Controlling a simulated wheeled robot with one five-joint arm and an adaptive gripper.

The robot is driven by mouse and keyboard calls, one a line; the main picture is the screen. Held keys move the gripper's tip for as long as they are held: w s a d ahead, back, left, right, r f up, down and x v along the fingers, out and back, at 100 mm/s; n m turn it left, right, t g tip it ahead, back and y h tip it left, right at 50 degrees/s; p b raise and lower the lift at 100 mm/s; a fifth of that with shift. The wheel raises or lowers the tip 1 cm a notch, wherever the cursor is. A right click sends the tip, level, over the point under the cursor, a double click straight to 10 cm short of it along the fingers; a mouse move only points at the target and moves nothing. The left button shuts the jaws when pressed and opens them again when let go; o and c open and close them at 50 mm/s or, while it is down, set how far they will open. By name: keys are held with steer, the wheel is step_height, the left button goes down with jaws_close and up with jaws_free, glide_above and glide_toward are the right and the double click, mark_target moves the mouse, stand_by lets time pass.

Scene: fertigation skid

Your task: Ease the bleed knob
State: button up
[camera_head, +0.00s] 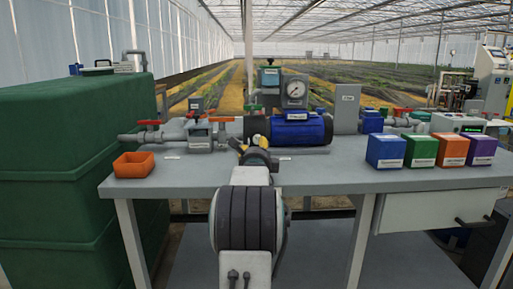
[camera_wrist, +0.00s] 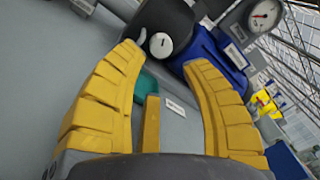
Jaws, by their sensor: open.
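My gripper (camera_wrist: 163,58) has yellow ribbed fingers, spread open with nothing held between them. In the wrist view a small pale round knob with a dark slot (camera_wrist: 160,45) sits on a black pump housing (camera_wrist: 178,20), just beyond the fingertips and roughly centred between them. It looks like the bleed knob, but I see no label on it. The fingers appear apart from it. In the head view my gripper (camera_head: 241,146) is in front of the pump's left end, beside the blue motor (camera_head: 300,130); my arm hides the knob there.
A pressure gauge (camera_head: 295,89) stands above the motor. Red-handled valves (camera_head: 150,122) and an orange tray (camera_head: 134,164) are left on the grey bench (camera_head: 330,180). Several coloured boxes (camera_head: 386,151) stand right. A teal part (camera_wrist: 146,87) lies behind my fingers.

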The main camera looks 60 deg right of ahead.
mark_target(257, 140)
steer(key=d+m, duration=0.1)
steer(key=w+d+m, duration=0.1)
steer(key=shift+w+d+m+b, duration=0.1)
steer(key=shift+d+m+b, duration=0.25)
steer(key=shift+m+b, duration=0.05)
steer(key=shift+x, duration=3.35)
jaws_close()
